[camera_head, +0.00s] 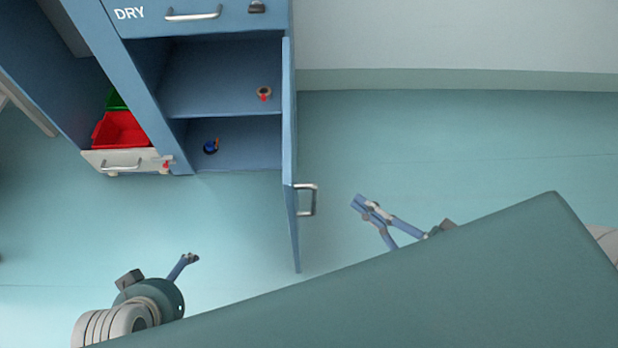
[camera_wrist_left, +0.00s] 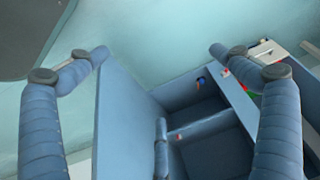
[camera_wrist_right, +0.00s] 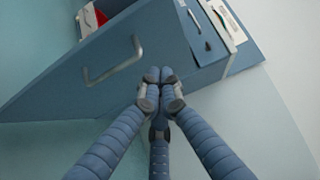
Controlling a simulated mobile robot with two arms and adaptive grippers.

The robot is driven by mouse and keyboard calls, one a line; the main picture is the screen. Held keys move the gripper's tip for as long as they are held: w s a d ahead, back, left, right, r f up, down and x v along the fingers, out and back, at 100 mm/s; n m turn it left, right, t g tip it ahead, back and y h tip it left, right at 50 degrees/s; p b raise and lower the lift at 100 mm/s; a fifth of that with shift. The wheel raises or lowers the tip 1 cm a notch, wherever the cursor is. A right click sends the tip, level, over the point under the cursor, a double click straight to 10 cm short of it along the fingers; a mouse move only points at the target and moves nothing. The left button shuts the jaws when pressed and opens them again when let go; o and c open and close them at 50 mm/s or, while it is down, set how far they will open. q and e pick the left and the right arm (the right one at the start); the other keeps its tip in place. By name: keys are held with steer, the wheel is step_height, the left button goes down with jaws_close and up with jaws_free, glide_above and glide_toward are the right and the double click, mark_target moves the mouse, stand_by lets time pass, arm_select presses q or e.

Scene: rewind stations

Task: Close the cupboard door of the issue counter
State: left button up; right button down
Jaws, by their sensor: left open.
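The blue cupboard door (camera_head: 289,120) stands wide open, sticking straight out from the right side of the cupboard (camera_head: 215,80). Its metal handle (camera_head: 313,200) is on the right face. The door also shows in the left wrist view (camera_wrist_left: 125,125) and, with its handle (camera_wrist_right: 115,68), in the right wrist view (camera_wrist_right: 60,90). My right gripper (camera_head: 358,202) is to the right of the door, apart from the handle; its fingertips are together and empty. My left gripper (camera_head: 190,259) is left of the door, below the cupboard opening; its fingers are spread and empty in the left wrist view (camera_wrist_left: 160,52).
A roll with a red mark (camera_head: 264,92) lies on the upper shelf, and a blue roll (camera_head: 210,147) on the lower one. A drawer marked DRY (camera_head: 150,14) is above. A pale drawer (camera_head: 130,162) with a red bin (camera_head: 120,130) is at left.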

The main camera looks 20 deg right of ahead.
arm_select(q)
steer(key=w+d+r+t+h+b, duration=0.1)
steer(key=w+d+r+t, duration=0.1)
steer(key=w+r+t, duration=0.2)
steer(key=w+d+r+t+h+b, duration=0.1)
steer(key=w+d+r+t, duration=0.2)
steer(key=w+r, duration=0.3)
steer(key=w+t, duration=0.1)
steer(key=w, duration=0.3)
steer(key=shift+w+r+b, duration=0.15)
steer(key=shift+r+b, duration=0.15)
steer(key=shift+b, duration=0.1)
arm_select(e)
steer(key=s+a+x, duration=0.1)
steer(key=a+x, duration=0.1)
steer(key=x, duration=0.9)
steer(key=shift+a, duration=0.35)
arm_select(q)
steer(key=shift+f, duration=0.1)
arm_select(e)
steer(key=shift+r, duration=0.1)
